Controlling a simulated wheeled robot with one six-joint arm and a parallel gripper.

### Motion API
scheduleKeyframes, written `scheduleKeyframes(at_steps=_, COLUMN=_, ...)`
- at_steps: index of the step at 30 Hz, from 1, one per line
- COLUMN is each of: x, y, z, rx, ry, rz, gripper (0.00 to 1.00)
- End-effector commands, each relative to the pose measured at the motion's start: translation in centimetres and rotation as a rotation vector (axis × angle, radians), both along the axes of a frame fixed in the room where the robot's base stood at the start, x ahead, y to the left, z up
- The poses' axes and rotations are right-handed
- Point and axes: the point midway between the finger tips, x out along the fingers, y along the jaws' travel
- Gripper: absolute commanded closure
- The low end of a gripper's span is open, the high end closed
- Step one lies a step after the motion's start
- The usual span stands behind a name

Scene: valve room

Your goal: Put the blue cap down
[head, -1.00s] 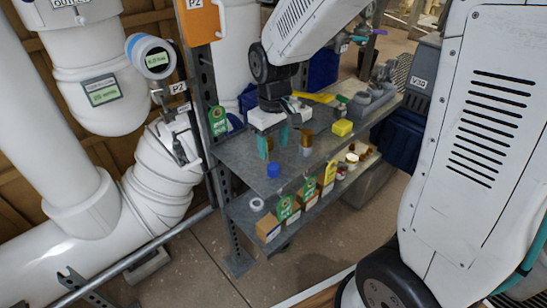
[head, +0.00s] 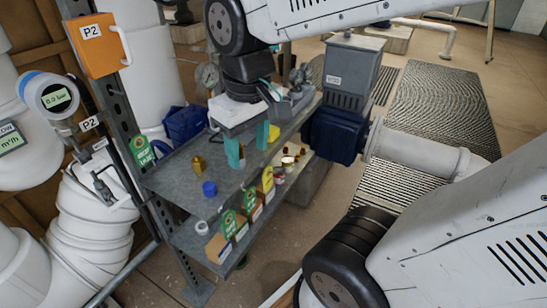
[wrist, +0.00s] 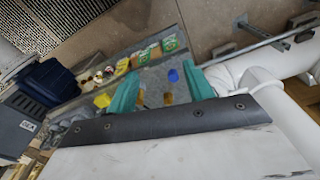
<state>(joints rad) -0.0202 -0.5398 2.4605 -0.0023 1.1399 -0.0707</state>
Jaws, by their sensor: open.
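The blue cap (head: 209,188) stands on the upper grey metal shelf (head: 170,180), near its front left edge. It also shows in the wrist view (wrist: 173,75), beyond the fingertips and apart from them. My gripper (head: 248,147) has two teal fingers spread apart with nothing between them. It is above the shelf, to the right of the cap. In the wrist view the fingers (wrist: 160,88) frame the cap from a distance.
A brass fitting (head: 198,164) stands just behind the cap. A yellow block (head: 273,133) is farther right. Cardboard boxes with green and yellow tags (head: 228,222) sit on the lower shelf. An orange P2 box (head: 95,42) and a shelf post are at left. A blue bin (head: 185,124) is behind.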

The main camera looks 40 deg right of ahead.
Motion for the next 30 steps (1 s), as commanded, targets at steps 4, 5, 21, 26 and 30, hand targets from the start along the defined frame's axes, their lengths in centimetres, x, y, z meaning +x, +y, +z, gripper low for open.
scheduleKeyframes(at_steps=4, x=-4.1, y=-0.4, z=0.4, rx=0.004, ry=-0.027, rz=-0.058, gripper=0.48)
scheduleKeyframes(at_steps=5, x=-4.7, y=-0.4, z=0.4, rx=0.004, ry=-0.028, rz=-0.067, gripper=0.48)
scheduleKeyframes(at_steps=21, x=-6.5, y=-0.6, z=0.2, rx=0.007, ry=-0.033, rz=-0.094, gripper=0.48)
scheduleKeyframes(at_steps=26, x=-6.4, y=-0.6, z=0.2, rx=0.007, ry=-0.033, rz=-0.094, gripper=0.48)
scheduleKeyframes(at_steps=30, x=-6.4, y=-0.6, z=0.2, rx=0.007, ry=-0.033, rz=-0.094, gripper=0.48)
